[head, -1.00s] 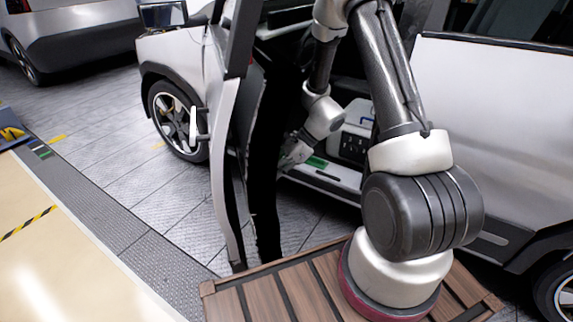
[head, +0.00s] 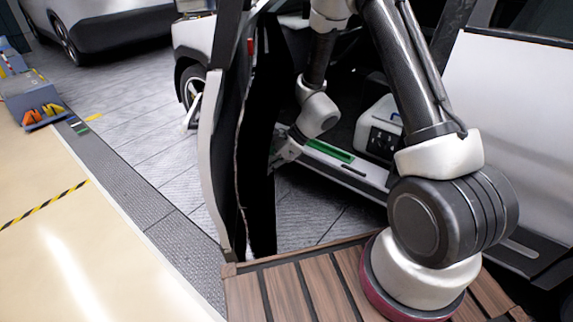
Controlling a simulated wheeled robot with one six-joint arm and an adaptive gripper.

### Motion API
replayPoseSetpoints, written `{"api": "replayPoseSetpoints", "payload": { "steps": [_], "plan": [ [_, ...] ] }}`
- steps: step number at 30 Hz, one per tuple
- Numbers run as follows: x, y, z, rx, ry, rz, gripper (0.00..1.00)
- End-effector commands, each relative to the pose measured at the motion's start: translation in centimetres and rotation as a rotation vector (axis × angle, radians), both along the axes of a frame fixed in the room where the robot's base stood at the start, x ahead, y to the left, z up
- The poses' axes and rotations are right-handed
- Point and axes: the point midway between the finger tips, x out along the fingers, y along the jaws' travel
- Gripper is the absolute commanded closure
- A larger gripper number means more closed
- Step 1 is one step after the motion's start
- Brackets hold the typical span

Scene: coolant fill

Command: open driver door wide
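The driver door (head: 228,130) of the white car stands swung out from the body, seen nearly edge-on, with its black inner side (head: 262,150) towards my arm. My gripper (head: 280,155) is low at the inner side of the door, between the door and the sill. Its fingertips are small and partly lost against the black door panel, so I cannot tell whether they touch it or how far they are apart. The door opening shows the car's sill (head: 345,168) with a green strip. The door's outer handle (head: 192,112) shows at its left edge.
A white box with dark sockets (head: 380,130) sits inside the car behind the sill. A second car (head: 110,25) stands at the back left. Orange items (head: 42,117) lie at the far left. Grey tiled floor left of the door is clear.

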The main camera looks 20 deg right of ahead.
Motion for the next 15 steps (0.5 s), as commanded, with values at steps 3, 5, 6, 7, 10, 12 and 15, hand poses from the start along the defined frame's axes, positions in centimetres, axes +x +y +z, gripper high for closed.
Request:
{"api": "replayPoseSetpoints", "payload": {
  "steps": [3,5,6,7,10,12,15],
  "plan": [
    [0.1,3.7,0.0,-0.001,-0.001,-0.012,1.0],
    [0.3,5.5,0.0,-0.001,-0.001,-0.028,1.0],
    [0.4,6.7,0.0,-0.002,-0.002,-0.038,1.0],
    [0.5,7.6,0.0,-0.001,-0.002,-0.048,1.0],
    [0.9,10.6,-0.1,-0.002,-0.002,-0.08,1.0],
    [1.3,12.7,-0.1,-0.003,-0.001,-0.102,1.0],
    [1.9,15.6,-0.1,-0.004,-0.001,-0.134,1.0]
  ]
}}
